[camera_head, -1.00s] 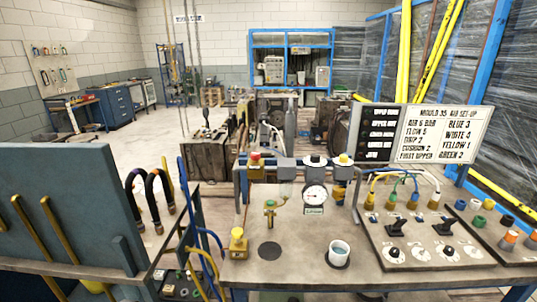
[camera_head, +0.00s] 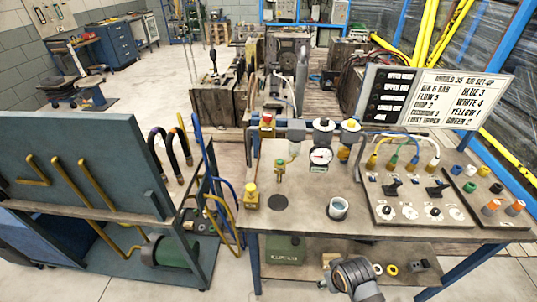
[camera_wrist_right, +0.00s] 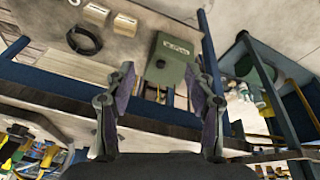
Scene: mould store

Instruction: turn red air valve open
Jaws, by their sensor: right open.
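The red air valve (camera_head: 267,119) has a red cap and stands at the left end of the pipe row at the back of the bench (camera_head: 310,222) in the head view. Whether it is open or shut cannot be told. A round gauge (camera_head: 320,156) hangs right of it. Part of my right arm shows at the bottom of the head view, in front of the bench and well apart from the valve. In the right wrist view my right gripper (camera_wrist_right: 161,82) is open and empty. The valve does not show there. My left gripper is not in view.
A panel with knobs and hoses (camera_head: 415,205) is at right. A green box (camera_head: 285,250) sits on the lower shelf, also in the wrist view (camera_wrist_right: 170,60). A blue-grey board (camera_head: 85,165) stands left.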

